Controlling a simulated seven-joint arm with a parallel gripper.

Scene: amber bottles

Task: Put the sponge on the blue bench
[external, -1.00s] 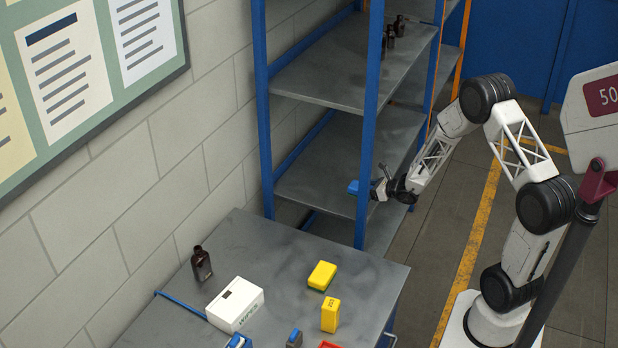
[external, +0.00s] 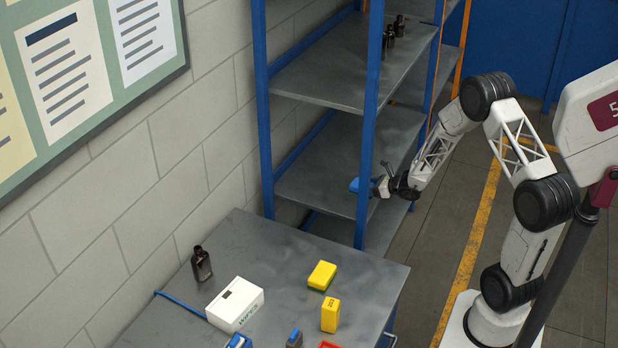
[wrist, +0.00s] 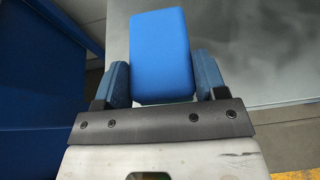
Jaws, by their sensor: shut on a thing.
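My gripper (external: 380,187) is shut on a blue block (external: 354,185) with rounded edges, which may be a sponge. In the wrist view, the fingers of my gripper (wrist: 163,82) press on both sides of the blue block (wrist: 160,50). The block is at the front of the middle shelf, by the blue post; I cannot tell whether it touches the shelf. The grey bench (external: 255,255) with blue trim is in the foreground. A yellow block with a dark green underside (external: 322,275), looking like a sponge, lies on it.
The bench also holds a brown bottle (external: 202,264), a white wipes box (external: 236,305), a yellow box (external: 330,315) and small blue items. The blue-post shelf rack (external: 365,130) stands close to my gripper. Dark bottles (external: 394,30) are on an upper shelf.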

